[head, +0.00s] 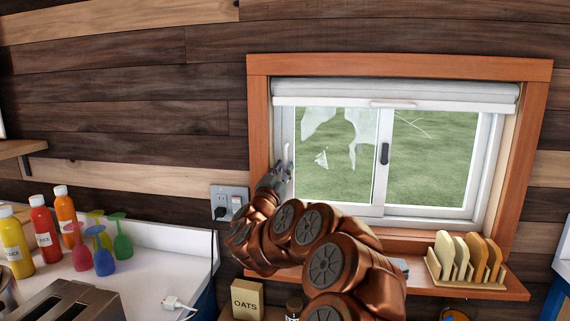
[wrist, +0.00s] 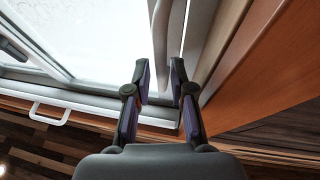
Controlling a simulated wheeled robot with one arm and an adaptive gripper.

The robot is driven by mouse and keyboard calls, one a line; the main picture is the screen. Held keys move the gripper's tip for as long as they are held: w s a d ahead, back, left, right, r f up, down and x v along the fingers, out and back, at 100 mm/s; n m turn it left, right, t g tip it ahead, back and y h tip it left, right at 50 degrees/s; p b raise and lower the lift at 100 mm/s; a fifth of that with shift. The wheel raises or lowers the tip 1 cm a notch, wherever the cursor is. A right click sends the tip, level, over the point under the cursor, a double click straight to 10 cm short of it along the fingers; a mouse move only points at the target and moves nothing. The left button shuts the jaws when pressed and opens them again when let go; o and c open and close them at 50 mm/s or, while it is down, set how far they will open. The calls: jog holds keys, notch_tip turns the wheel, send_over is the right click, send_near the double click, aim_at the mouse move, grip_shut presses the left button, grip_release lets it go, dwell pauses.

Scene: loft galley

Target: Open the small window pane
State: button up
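The window (head: 380,150) has a white frame with two panes side by side. The left pane (head: 325,180) and the right pane (head: 432,160) meet at a middle stile carrying a dark latch (head: 384,153). A slim white handle (head: 287,152) stands upright at the left edge of the left pane. My gripper (head: 277,172) is at that left edge, close to the handle; my arm hides the lower left corner. In the wrist view, my gripper (wrist: 161,72) has its two fingers apart, with a pale upright strip between them. I cannot tell whether they touch it.
A rolled white blind (head: 395,90) covers the window top. The wooden window surround (head: 258,130) is close beside my gripper. A toast rack (head: 465,262) stands on the sill. Bottles (head: 45,230), colored glasses (head: 102,255) and a toaster (head: 65,300) fill the left counter.

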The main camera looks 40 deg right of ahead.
jog(key=shift+x, duration=0.95)
jog(key=shift+c, duration=0.2)
grip_shut()
